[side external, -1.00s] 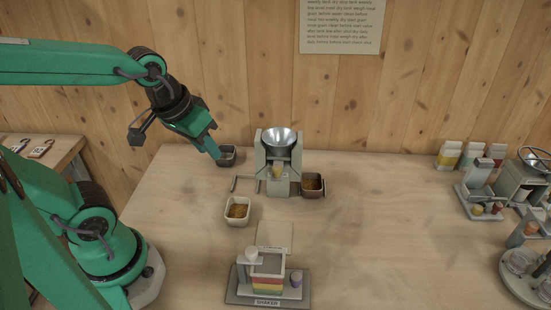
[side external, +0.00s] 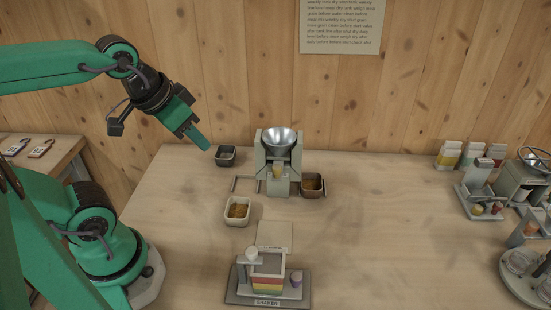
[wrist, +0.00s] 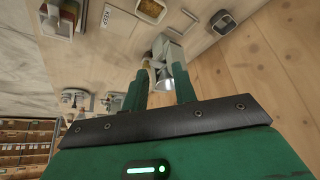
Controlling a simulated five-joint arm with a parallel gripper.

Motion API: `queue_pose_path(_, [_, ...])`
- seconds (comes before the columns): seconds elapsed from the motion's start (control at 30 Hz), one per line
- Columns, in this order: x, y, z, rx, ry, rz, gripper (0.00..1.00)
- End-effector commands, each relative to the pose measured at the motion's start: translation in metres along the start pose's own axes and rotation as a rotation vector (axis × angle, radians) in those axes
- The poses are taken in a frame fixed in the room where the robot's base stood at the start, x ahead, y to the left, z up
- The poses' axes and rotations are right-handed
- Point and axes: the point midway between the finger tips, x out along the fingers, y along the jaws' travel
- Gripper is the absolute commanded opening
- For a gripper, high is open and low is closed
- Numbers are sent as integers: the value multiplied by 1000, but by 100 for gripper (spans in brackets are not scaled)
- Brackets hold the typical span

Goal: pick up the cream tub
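The cream tub (side external: 238,212) stands upright on the table, left of and in front of the mill with the metal bowl. It holds brown-gold grain. In the wrist view the cream tub (wrist: 151,10) shows at the top edge, partly cut off. My gripper (side external: 204,146) is in the air above the back left of the table, behind the cream tub and apart from it. In the wrist view its two fingers (wrist: 159,88) stand apart with nothing held between them.
A dark grey tub (side external: 225,156) stands near my fingertips. A brown tub (side external: 313,186) with grain sits beside the mill (side external: 279,160). A pale square plate (side external: 274,236) and the shaker (side external: 267,278) are in front. The table's middle right is clear.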

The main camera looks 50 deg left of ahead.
Motion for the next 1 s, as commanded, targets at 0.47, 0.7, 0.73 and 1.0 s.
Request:
queue_pose_path(0.47, [0, 0, 0, -2, -1, 0, 63])
queue_pose_path(0.7, [9, 1, -2, -43, -31, 0, 63])
queue_pose_path(0.73, [12, 1, -3, -54, -39, 0, 63])
queue_pose_path(1.0, [48, 3, -8, -216, -146, -12, 63])
